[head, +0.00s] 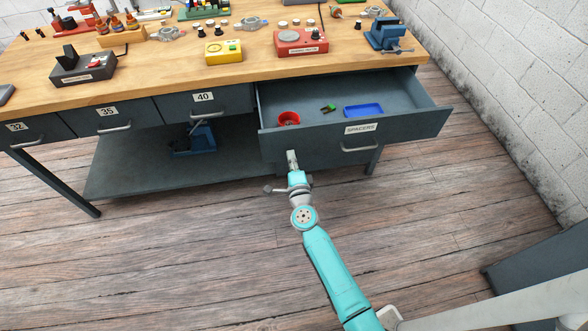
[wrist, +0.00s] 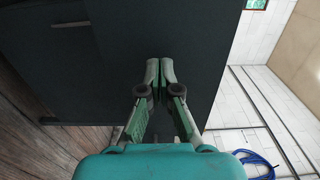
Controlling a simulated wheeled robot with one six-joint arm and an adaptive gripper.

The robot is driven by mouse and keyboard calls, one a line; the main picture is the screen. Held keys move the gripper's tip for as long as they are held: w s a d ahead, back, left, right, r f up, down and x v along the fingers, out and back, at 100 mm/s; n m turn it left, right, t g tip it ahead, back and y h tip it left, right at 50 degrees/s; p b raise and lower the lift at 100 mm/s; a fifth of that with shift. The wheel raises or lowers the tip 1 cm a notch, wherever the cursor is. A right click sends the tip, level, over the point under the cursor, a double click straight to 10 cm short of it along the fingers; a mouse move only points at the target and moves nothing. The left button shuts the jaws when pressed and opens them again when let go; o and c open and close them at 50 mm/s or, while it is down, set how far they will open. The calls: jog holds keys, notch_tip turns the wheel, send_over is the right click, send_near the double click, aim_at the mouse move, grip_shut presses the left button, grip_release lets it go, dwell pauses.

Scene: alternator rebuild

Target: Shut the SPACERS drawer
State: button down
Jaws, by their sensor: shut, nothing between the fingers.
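The SPACERS drawer (head: 400,128) is pulled well out from the right side of the workbench. Its grey front carries a white SPACERS label and a bar handle (head: 360,148). Inside lie a red round cup (head: 288,119), a small green part (head: 328,108) and a blue tray (head: 363,111). My gripper (head: 292,155) is at the left part of the drawer front, left of the handle. In the wrist view my gripper (wrist: 160,62) is shut and empty, its tips over the dark drawer front (wrist: 200,35). I cannot tell whether they touch it. The handle (wrist: 70,24) shows off to the left.
Shut drawers labelled 40 (head: 205,104), 35 (head: 115,115) and 32 (head: 35,130) are to the left. The wooden benchtop (head: 150,75) holds a yellow box (head: 223,51), a red device (head: 301,42) and a blue vise (head: 388,34). The plank floor (head: 200,250) in front is clear.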

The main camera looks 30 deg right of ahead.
jog(key=shift+x, duration=0.95)
